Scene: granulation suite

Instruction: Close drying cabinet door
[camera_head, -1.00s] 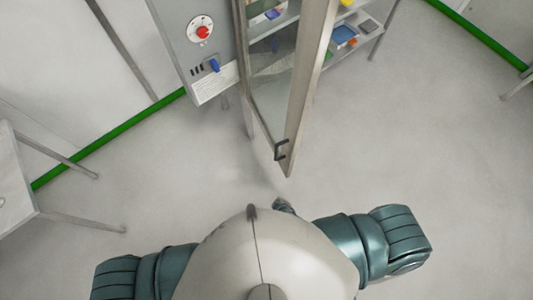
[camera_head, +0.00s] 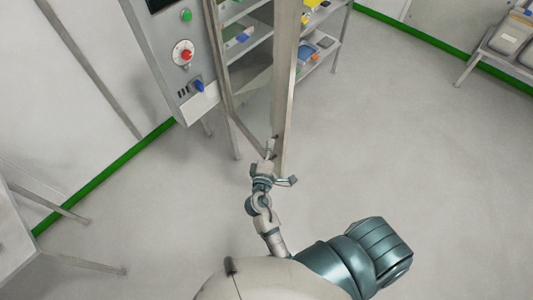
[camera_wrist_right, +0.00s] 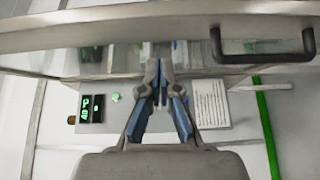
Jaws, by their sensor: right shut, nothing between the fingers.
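The drying cabinet (camera_head: 170,60) stands at the upper left, with a grey control panel. Its glass door (camera_head: 287,85) has a pale frame and stands open, swung out toward me. In the right wrist view the door's frame (camera_wrist_right: 120,32) crosses the top, with a dark handle (camera_wrist_right: 262,57) at the right. My right gripper (camera_head: 269,150) is at the door's near end in the head view. In the wrist view its fingertips (camera_wrist_right: 160,65) are together and empty, left of the handle; I cannot tell whether they touch the door. My left gripper is not in view.
The panel carries a red knob (camera_head: 183,54), a green button (camera_head: 187,15) and a blue switch (camera_head: 198,86). Shelves with small items (camera_head: 310,50) show behind the door. A table (camera_head: 15,225) is at the left.

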